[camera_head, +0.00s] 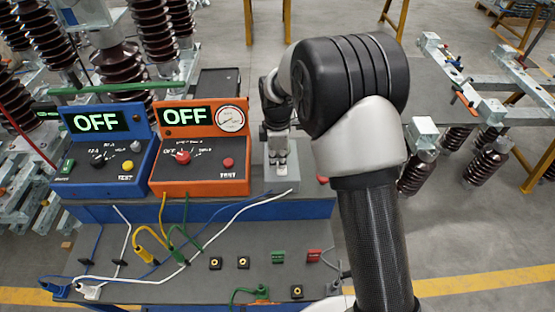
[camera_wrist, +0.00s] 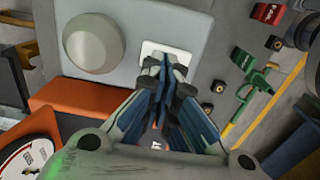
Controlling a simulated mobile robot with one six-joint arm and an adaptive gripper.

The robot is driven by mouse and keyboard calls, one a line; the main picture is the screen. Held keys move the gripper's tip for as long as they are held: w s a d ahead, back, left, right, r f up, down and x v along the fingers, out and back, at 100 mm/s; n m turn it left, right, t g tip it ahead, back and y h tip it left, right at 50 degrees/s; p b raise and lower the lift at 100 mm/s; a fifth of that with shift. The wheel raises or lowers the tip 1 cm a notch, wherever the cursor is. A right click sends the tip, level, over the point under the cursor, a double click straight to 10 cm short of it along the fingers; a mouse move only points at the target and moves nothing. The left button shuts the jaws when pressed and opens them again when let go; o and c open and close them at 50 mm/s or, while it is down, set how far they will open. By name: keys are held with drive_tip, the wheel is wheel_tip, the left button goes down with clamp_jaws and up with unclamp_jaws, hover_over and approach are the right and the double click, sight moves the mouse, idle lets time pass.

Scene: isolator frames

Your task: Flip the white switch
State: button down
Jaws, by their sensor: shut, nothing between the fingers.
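The white switch plate (camera_wrist: 151,48) sits on a light grey box (camera_wrist: 130,15) in the wrist view. In the head view my gripper (camera_head: 280,160) points down at the grey box (camera_head: 283,184), right of the orange tester.
The orange tester (camera_head: 200,175) and blue tester (camera_head: 105,170) both display OFF. A round grey knob (camera_wrist: 92,43) is beside the plate. Cables and red and green sockets (camera_head: 278,257) lie on the lower panel. Brown insulators (camera_head: 155,35) stand behind.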

sight(278, 167)
wheel_tip(278, 167, up, 12)
idle(0.5)
idle(0.3)
